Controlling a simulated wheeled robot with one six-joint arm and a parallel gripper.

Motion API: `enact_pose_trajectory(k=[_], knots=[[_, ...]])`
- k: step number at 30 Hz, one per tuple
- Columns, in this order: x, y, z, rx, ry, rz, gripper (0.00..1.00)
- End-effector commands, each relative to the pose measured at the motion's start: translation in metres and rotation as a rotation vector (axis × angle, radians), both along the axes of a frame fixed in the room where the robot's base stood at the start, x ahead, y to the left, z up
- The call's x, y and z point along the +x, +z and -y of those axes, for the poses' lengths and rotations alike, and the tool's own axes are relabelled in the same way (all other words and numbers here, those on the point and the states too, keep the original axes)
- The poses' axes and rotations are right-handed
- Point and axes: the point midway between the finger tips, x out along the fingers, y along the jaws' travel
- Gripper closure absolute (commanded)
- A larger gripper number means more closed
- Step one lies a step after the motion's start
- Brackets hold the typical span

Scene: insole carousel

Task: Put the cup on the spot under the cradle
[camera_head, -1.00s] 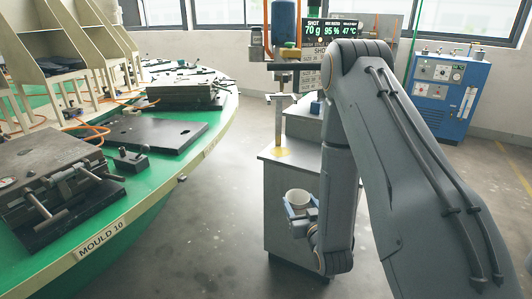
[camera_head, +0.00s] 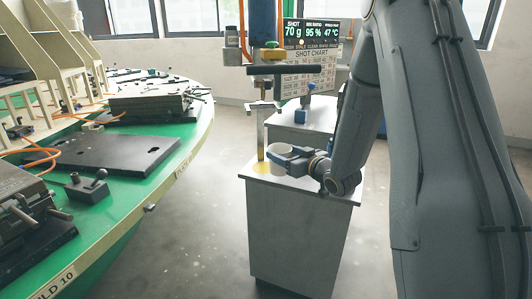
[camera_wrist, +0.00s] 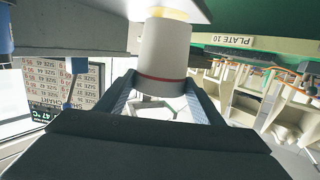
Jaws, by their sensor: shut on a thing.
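The white cup (camera_head: 279,160) is held in my gripper (camera_head: 287,157) at the near cabinet's top. In the wrist view, which is upside down, the cup (camera_wrist: 164,50) sits between the two fingers (camera_wrist: 163,88) and shows a red line around it. The yellow spot (camera_head: 261,168) lies on the cabinet top, partly hidden by the cup, and shows just beyond the cup's base in the wrist view (camera_wrist: 170,13). I cannot tell whether the base touches it. What seems to be the cradle (camera_head: 262,106) is on the post above the spot.
The near cabinet (camera_head: 295,235) has a metal post behind the cup. A black bar (camera_head: 284,70) and a blue cylinder hang above. The green carousel table (camera_head: 190,135) with moulds is at left. Grey floor between is clear.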

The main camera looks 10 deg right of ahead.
Motion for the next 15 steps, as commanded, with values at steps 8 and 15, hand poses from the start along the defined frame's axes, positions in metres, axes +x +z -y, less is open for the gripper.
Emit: enact_pose_trajectory(k=[8, 15], knots=[[0.064, 0.0, -0.023, 0.0, 0.0, 0.001, 0.63], [0.094, 0.0, -0.031, 0.001, -0.004, 0.001, 0.63]])
